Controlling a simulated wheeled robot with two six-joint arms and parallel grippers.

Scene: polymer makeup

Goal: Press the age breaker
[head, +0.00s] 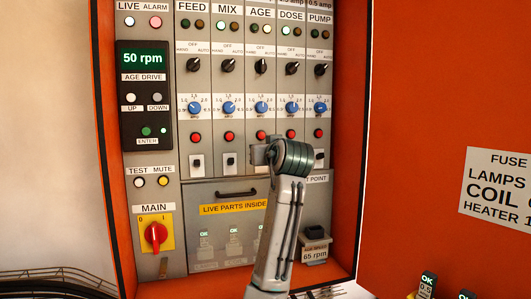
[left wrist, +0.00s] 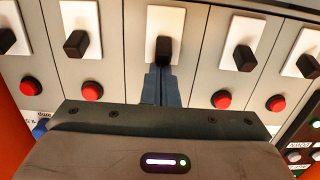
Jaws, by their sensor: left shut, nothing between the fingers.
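The AGE breaker is the middle one in a row of white plates with black toggles. In the left wrist view its black toggle (left wrist: 164,50) sits on a white plate, straight ahead of my fingertips. My left gripper (head: 262,153) is in front of the AGE column in the head view and hides that breaker there. In the left wrist view the left gripper (left wrist: 162,82) is shut and empty, its tips at the toggle's edge. I cannot tell whether they touch it. My right gripper is not in view.
The MIX breaker (head: 230,160) and PUMP breaker (head: 319,158) stand on either side. Red buttons (head: 228,136) and blue dials (head: 228,108) are above the breakers. Below are a handled cover (head: 205,193) marked "LIVE PARTS INSIDE" and a red MAIN switch (head: 156,235). Orange cabinet walls (head: 108,180) flank the panel.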

